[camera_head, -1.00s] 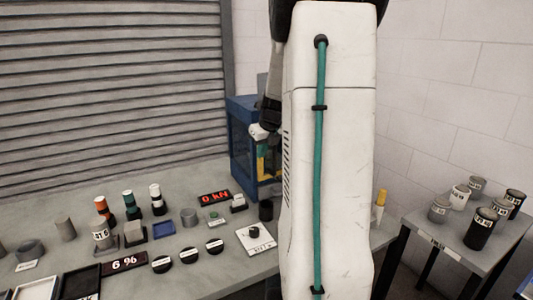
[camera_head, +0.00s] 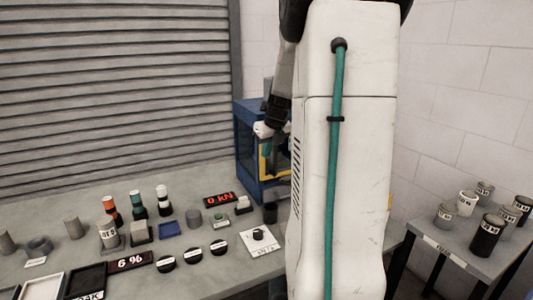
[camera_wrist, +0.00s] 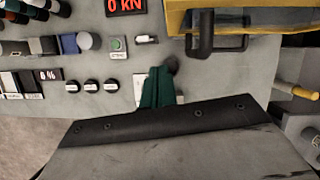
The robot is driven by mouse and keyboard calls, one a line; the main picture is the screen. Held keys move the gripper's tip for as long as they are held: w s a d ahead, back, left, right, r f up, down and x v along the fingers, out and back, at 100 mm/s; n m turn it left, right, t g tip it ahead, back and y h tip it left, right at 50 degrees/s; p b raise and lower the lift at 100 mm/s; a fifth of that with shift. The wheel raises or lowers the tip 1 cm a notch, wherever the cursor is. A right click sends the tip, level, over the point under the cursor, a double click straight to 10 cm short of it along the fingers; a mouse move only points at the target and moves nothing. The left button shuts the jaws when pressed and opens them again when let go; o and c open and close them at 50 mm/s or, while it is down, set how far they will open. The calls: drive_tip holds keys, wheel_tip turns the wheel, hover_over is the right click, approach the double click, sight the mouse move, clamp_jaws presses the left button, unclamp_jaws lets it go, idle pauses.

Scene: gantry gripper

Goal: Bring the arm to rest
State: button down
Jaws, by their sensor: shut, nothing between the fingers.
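My gripper (camera_wrist: 160,88) shows in the wrist view as two dark green fingers, shut together with nothing between them. It hangs above the grey bench, close to the white plate with a dark knob (camera_head: 257,236). In the head view my white arm link with a teal cable covers the middle right, and the fingers show only partly, in front of the blue machine (camera_head: 250,150). In the wrist view the machine's yellow edge and dark handle (camera_wrist: 202,48) lie beyond the fingers to the right, apart from them.
The bench (camera_head: 205,275) holds several capped bottles, dark round knobs (camera_head: 192,252), a red "0 kN" display (camera_head: 219,199) and a "6 %" display (camera_head: 130,261). A side table (camera_head: 445,242) at the right carries several labelled canisters. A shutter (camera_head: 110,90) closes the back left.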

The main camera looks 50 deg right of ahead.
drive_tip(key=d+v, duration=0.1)
drive_tip(key=v, duration=0.6)
drive_tip(key=shift+s+a+r, duration=0.15)
drive_tip(key=shift+s+a, duration=0.15)
drive_tip(key=shift+a, duration=0.15)
drive_tip(key=s+a+f+m+g, duration=0.1)
drive_tip(key=s+a+m, duration=0.4)
drive_tip(key=a+m, duration=0.5)
drive_tip(key=s+a+f+m+g+y, duration=0.1)
drive_tip(key=s+a+m, duration=0.4)
drive_tip(key=a+m, duration=0.6)
drive_tip(key=s+a+f+m, duration=0.2)
drive_tip(key=s+a+m, duration=0.3)
drive_tip(key=a+m, duration=0.6)
drive_tip(key=shift+s+a+f+g, duration=0.35)
drive_tip(key=shift+a+g, duration=0.05)
drive_tip(key=shift+a, duration=2.6)
